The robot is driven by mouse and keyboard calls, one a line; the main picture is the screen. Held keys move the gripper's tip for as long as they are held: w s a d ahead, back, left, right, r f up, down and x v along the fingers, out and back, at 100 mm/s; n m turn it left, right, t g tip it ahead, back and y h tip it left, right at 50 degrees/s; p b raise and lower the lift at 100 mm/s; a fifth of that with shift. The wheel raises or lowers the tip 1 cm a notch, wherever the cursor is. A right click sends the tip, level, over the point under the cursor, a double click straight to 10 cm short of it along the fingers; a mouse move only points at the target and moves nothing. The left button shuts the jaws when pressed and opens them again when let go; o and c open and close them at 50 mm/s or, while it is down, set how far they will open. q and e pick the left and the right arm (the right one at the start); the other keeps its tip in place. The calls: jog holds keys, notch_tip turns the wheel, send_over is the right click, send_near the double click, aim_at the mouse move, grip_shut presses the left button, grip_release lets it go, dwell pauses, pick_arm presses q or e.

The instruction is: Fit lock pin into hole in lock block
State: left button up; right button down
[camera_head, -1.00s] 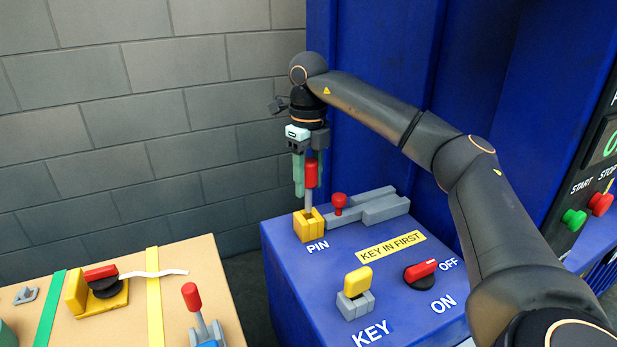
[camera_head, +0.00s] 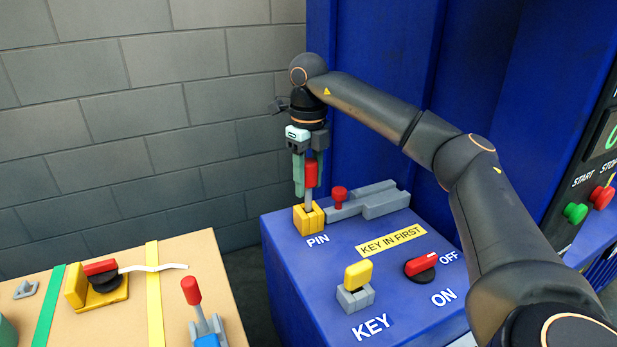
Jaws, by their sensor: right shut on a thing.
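The lock pin (camera_head: 310,175) has a red handle and a grey shank, and it stands upright. My right gripper (camera_head: 305,180) points down and is shut on the pin's red handle. The yellow lock block (camera_head: 309,220) sits on the blue machine top beside the PIN label. The pin's shank runs down to the top of the block and its lower end is at or in the hole. How deep it goes I cannot tell. My left gripper is out of view.
A grey slide bolt with a red knob (camera_head: 340,194) lies just right of the block. A yellow key (camera_head: 357,276) and a red-black switch (camera_head: 421,265) are nearer on the machine top. A tan box (camera_head: 140,310) stands at lower left, with a gap between.

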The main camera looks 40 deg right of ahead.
aim_at(308, 161)
jog(key=shift+f+b, duration=0.95)
jog(key=shift+f, duration=1.3)
jog(key=shift+c, duration=1.5)
grip_release()
jog(key=shift+r, duration=0.1)
notch_tip(308, 161, up, 6)
jog(key=shift+r, duration=0.1)
notch_tip(308, 161, up, 5)
jog(key=shift+f+p, duration=0.1)
jog(key=shift+p, duration=1.05)
jog(key=shift+r, duration=0.7)
jog(key=shift+f, duration=0.1)
